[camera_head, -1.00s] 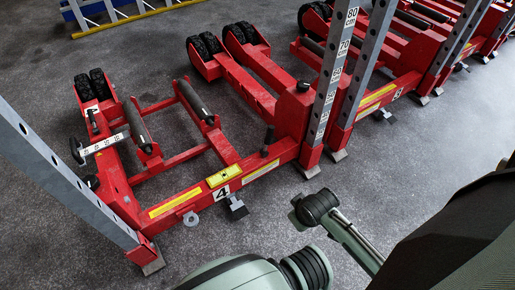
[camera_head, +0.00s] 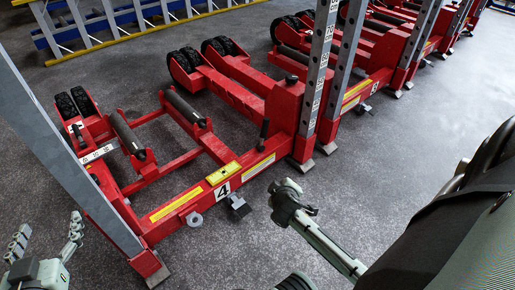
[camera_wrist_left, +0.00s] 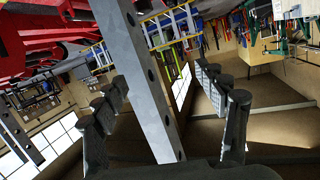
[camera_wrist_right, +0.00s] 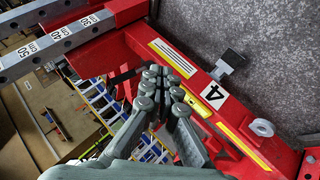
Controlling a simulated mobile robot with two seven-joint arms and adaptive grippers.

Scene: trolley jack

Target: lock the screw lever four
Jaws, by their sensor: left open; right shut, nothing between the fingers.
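The red trolley jack marked 4 (camera_head: 222,191) stands on the floor in the middle of the head view. In the right wrist view a black handle (camera_wrist_right: 124,77) shows just beyond the fingertips; contact cannot be told. My right gripper (camera_wrist_right: 166,84) is shut and empty above the frame, with the number 4 plate to its right. My left gripper (camera_head: 47,238) is open and empty at the lower left of the head view. In the left wrist view its fingers (camera_wrist_left: 165,85) are spread, with a grey post beyond them.
A grey perforated post (camera_head: 65,140) rises at the jack's left, and a scaled post (camera_head: 318,80) at its right. Another red jack (camera_head: 375,85) stands to the right. A yellow and blue rack (camera_head: 150,18) lies behind. Grey floor (camera_head: 215,255) in front is clear.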

